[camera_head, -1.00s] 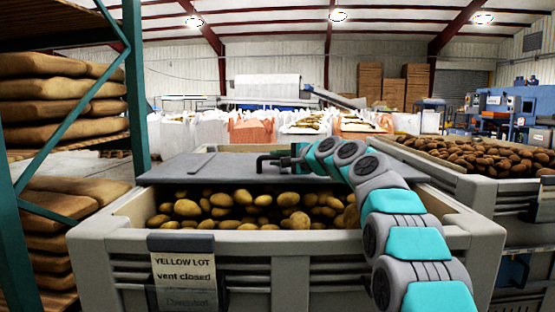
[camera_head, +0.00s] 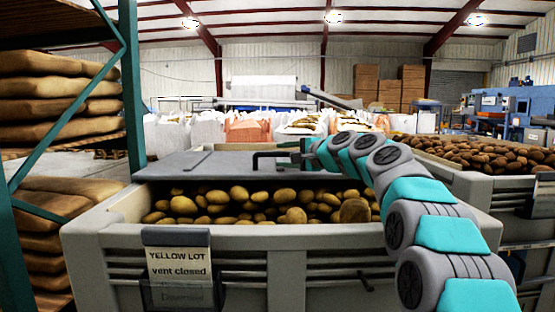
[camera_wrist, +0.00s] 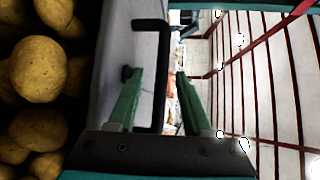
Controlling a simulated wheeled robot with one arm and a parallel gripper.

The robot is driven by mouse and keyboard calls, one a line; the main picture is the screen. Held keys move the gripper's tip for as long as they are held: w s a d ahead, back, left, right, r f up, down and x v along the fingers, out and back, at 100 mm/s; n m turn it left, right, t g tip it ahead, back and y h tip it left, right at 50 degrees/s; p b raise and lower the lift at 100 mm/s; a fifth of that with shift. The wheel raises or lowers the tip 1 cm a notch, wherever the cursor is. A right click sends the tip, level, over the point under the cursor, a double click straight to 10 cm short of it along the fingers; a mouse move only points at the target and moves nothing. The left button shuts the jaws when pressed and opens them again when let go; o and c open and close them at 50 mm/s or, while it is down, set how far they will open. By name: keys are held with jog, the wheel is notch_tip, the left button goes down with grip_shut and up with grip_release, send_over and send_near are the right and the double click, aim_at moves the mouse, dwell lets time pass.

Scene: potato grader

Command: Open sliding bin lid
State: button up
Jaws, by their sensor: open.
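The grey bin (camera_head: 285,237) is full of potatoes (camera_head: 225,203). Its flat grey lid (camera_head: 215,166) covers the back of the opening, and the front strip is uncovered. A black bar handle (camera_head: 268,156) stands on the lid. Potatoes (camera_wrist: 38,70) lie at left there.
A label (camera_head: 180,265) reading "YELLOW LOT vent closed" hangs on the bin's front. A second bin of potatoes (camera_head: 480,157) stands at right. A rack with stacked sacks (camera_head: 58,105) stands close at left. White and orange bulk bags (camera_head: 250,128) stand behind.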

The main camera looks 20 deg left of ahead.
jog(key=shift+v, duration=1.05)
jog(key=shift+s+d, duration=0.25)
jog(key=shift+d, duration=0.1)
